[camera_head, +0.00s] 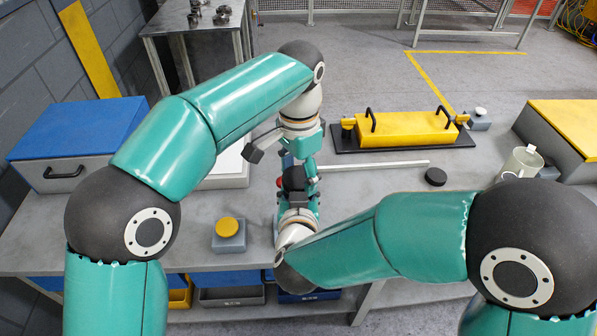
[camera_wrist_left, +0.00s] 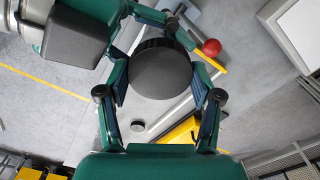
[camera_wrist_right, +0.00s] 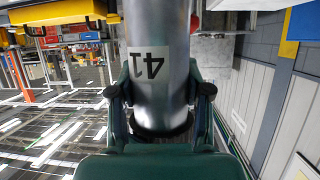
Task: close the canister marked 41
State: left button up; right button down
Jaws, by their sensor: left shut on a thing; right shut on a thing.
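The canister (camera_wrist_right: 160,55) is a bare metal cylinder in the right wrist view. Its white label marked 41 appears upside down there. My right gripper (camera_head: 296,192) is shut on the canister. A round black lid (camera_wrist_left: 160,72) lies between the fingers of my left gripper (camera_head: 299,165) in the left wrist view, and that gripper is shut on it. In the head view the two grippers meet closely above the bench, left one farther back. The arms hide most of the canister and lid there, and I cannot tell whether the lid is seated.
The grey bench (camera_head: 400,205) carries a yellow fixture (camera_head: 405,130) on a black base, a loose black disc (camera_head: 435,176) and a pale canister (camera_head: 522,160) at right. A yellow-topped block (camera_head: 229,228) stands near the front edge. A blue-lidded box (camera_head: 80,130) is at left.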

pick_arm(q)
jog(key=shift+m, duration=1.1)
jog(key=o, duration=1.4)
jog(key=shift+c, duration=0.2)
jog(key=shift+r, duration=0.1)
jog(key=shift+w+a+r, duration=0.1)
jog(key=shift+w+r, duration=0.05)
jog(key=shift+r, duration=3.45)
